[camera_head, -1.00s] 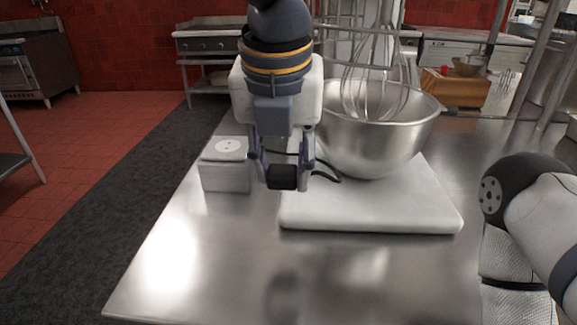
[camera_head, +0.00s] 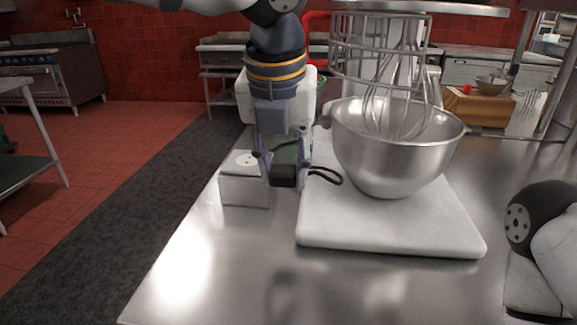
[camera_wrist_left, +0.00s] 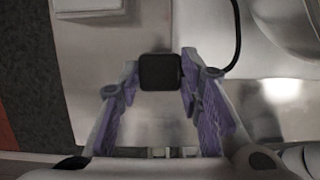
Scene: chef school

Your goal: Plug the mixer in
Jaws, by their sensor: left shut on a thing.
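The mixer, with a steel bowl (camera_head: 392,165) and wire whisk (camera_head: 395,90), stands on a white base (camera_head: 390,232). My left gripper (camera_head: 284,166) points down and is shut on a black plug (camera_head: 283,177), just left of the base. A black cord (camera_head: 326,174) curves from behind the gripper toward the mixer. In the left wrist view the plug (camera_wrist_left: 160,72) sits between the fingertips, apart from other things. A white socket box (camera_head: 244,191) with a round outlet on top stands on the counter just left of the plug. My right gripper is out of view.
The steel counter (camera_head: 230,270) is clear in front of the socket box and the mixer. Its left edge drops to a dark floor mat (camera_head: 120,230). A wooden box (camera_head: 478,105) stands at the back right. My right arm shows at the right edge.

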